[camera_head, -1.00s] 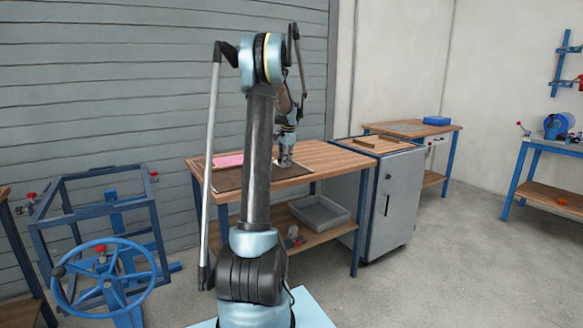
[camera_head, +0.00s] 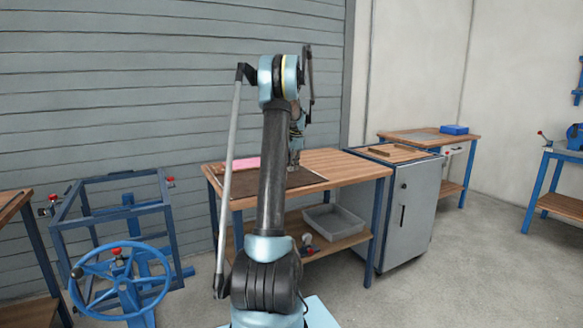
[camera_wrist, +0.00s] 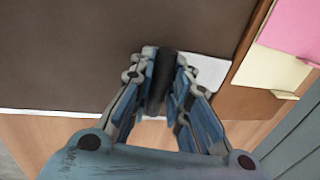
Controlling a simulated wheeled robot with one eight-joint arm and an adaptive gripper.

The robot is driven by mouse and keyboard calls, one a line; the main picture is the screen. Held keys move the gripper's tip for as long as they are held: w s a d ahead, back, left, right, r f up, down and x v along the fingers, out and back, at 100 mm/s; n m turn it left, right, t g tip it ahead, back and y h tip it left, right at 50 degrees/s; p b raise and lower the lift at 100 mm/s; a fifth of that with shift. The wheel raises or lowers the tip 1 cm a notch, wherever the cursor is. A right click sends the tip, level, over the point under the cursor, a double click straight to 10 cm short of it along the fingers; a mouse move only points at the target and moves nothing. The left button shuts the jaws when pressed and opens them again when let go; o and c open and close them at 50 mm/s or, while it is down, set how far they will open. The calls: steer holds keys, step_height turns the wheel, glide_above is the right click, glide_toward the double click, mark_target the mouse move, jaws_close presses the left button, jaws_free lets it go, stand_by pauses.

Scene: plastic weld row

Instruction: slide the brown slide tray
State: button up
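The brown slide tray (camera_head: 308,178) looks like a flat dark brown panel on the wooden workbench (camera_head: 352,172). In the wrist view its brown surface (camera_wrist: 70,50) fills the upper left and centre. My gripper (camera_wrist: 165,60) is low over the tray's near edge, its two fingers close together. A dark upright bar-like shape (camera_wrist: 160,85) shows between the fingers; I cannot tell whether it is a held part or the finger pads. In the head view my gripper (camera_head: 295,158) is partly hidden behind my arm, at the tray.
Pink sheets (camera_wrist: 295,25) and a cream sheet (camera_wrist: 270,70) lie right of the tray in the wrist view. A white sheet (camera_wrist: 208,72) lies beside the fingers. A grey bin (camera_head: 335,220) sits on the lower shelf. A grey cabinet (camera_head: 408,215) stands right; a blue handwheel frame (camera_head: 120,280) stands left.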

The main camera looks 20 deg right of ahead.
steer(key=shift+o, duration=0.8)
steer(key=shift+a, duration=0.1)
step_height(320, 180, up, 12)
steer(key=s, duration=0.2)
steer(key=shift+f, duration=0.15)
steer(key=shift+s, duration=0.1)
